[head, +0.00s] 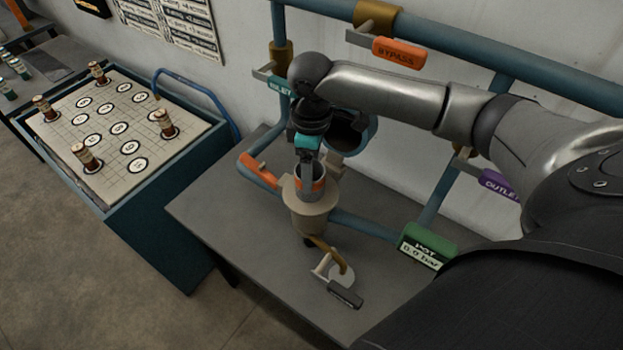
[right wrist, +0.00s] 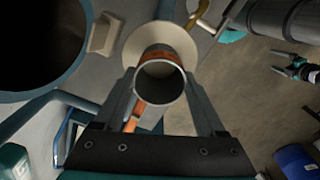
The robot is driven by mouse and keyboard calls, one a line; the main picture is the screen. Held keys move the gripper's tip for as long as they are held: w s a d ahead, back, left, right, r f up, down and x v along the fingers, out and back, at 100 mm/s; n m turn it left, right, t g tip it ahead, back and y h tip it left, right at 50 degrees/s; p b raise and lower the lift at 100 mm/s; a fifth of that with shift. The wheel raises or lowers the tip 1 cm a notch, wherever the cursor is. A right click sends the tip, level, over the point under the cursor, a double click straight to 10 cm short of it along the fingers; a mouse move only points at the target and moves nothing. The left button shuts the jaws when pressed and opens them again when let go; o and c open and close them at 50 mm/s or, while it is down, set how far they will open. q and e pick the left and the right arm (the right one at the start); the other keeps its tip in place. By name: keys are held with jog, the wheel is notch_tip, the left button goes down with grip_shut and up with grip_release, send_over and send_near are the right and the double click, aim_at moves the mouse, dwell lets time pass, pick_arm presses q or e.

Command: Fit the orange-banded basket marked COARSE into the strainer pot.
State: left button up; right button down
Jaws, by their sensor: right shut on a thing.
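My right gripper (head: 308,158) points down over the strainer pot (head: 310,215), a tan flanged body on the pipe. It is shut on the grey open-topped basket (head: 303,172) with an orange band. In the right wrist view the basket's round rim (right wrist: 160,82) sits between the fingers, its orange band beyond it. The pot's pale flange (right wrist: 165,38) lies behind the basket. The basket's lower end is at the pot's mouth; how deep it sits, I cannot tell. No COARSE marking is readable. My left gripper (right wrist: 277,62) shows only in the right wrist view, fingers apart and empty.
A dark round opening with a teal rim (head: 352,133) stands just behind the pot. A cart (head: 165,166) with several cylinders stands left. The grey bench (head: 225,210) is bare at left.

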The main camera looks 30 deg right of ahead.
pick_arm(q)
jog(key=shift+s+d+f, duration=0.1)
jog(key=shift+s+d, duration=0.05)
jog(key=shift+s, duration=0.15)
pick_arm(e)
notch_tip(320, 180, down, 4)
jog(key=shift+r, duration=0.1)
pick_arm(q)
jog(key=shift+s, duration=0.1)
pick_arm(e)
grip_release()
